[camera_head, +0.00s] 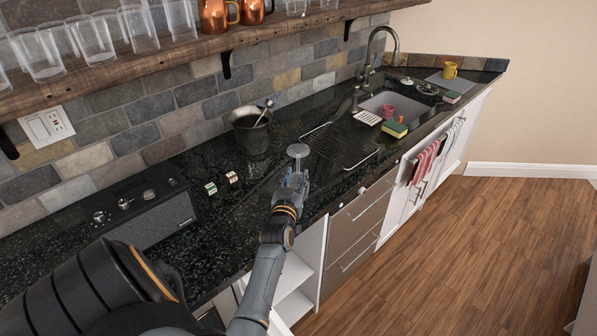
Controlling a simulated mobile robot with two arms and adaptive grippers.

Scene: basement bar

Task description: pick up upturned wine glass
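The upturned wine glass shows as a pale round foot (298,150) on top with a short stretch of stem below it. It is over the dark stone counter, just left of the wire drying rack. My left gripper (296,177) is right at the glass, its fingers pointing away from me and overlapping the stem and bowl in the picture. The bowl is mostly hidden by the gripper. Whether the fingers touch or close on the glass cannot be told. My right gripper is not in view.
A wire rack (340,146) lies right of the glass, with the sink (392,104) beyond. A dark bucket (252,133) stands behind left. Two small boxes (231,177) and a black radio (148,212) are left. A wooden shelf (190,52) with glasses overhangs the counter's back.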

